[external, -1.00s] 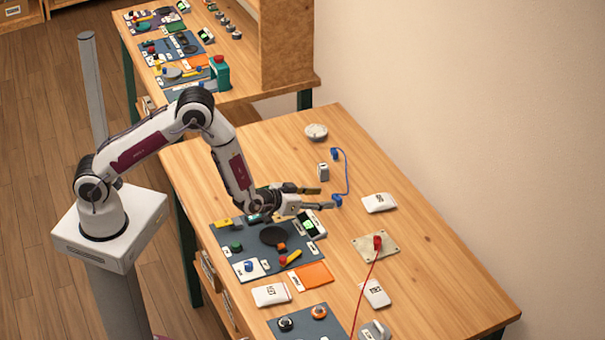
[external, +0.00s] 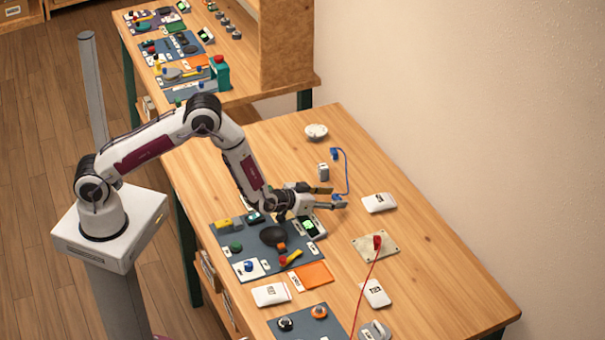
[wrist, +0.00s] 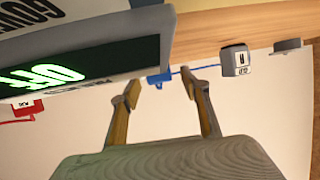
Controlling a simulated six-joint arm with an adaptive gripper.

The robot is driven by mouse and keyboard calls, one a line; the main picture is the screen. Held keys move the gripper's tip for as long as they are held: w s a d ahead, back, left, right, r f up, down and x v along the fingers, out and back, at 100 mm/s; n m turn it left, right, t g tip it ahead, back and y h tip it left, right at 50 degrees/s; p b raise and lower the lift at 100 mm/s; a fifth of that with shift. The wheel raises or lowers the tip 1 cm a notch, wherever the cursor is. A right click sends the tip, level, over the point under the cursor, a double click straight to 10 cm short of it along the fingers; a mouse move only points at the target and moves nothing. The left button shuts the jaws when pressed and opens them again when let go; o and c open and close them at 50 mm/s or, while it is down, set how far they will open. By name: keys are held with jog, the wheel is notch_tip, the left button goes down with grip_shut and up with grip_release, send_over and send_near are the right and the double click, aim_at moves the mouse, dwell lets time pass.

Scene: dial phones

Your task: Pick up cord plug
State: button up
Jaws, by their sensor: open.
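A blue cord (external: 347,172) lies on the wooden table with a blue plug at each end. The far plug (external: 335,154) lies clear of my gripper. The near plug (external: 337,197) is at my fingertips and partly hidden by them. In the wrist view a blue plug (wrist: 158,78) shows beyond and between the fingertips, with a gap on each side. My gripper (external: 338,197) is open and empty, held low and reaching to the right; its two fingers also show in the wrist view (wrist: 160,84).
A small grey block (external: 323,171) stands close beyond my fingers. A red plug (external: 377,242) with a red cord stands on a pale plate. A white box (external: 379,203) lies to the right.

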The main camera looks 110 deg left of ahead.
jog(key=c, duration=1.1)
jog(key=shift+c, duration=0.2)
jog(key=shift+r, duration=0.15)
notch_tip(320, 180, up, 10)
dwell(0.5)
